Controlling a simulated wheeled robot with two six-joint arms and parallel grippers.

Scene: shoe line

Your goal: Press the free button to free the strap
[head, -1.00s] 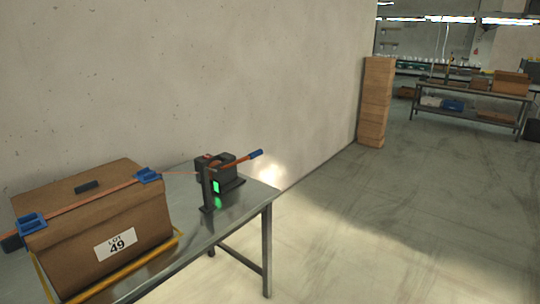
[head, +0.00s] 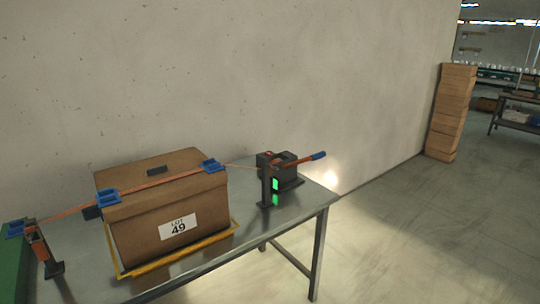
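A cardboard box (head: 160,220) labelled LOT 49 sits on a metal table. An orange strap (head: 160,181) runs over its top, through blue corner pieces (head: 210,165) at both top edges. On the right the strap leads to a dark tensioner device (head: 281,168) with a blue-tipped orange lever (head: 316,156). A lit green panel (head: 275,184) shows on a post at the device's front, and a small red part is on its top; I cannot tell which is the free button. On the left the strap reaches a stand (head: 42,248). Neither gripper is in view.
The metal table (head: 275,222) stands against a concrete wall, with a yellow frame (head: 180,258) around the box's base. A green object (head: 14,265) is at the left edge. Stacked cartons (head: 451,112) stand by the wall's far end. The floor at right is clear.

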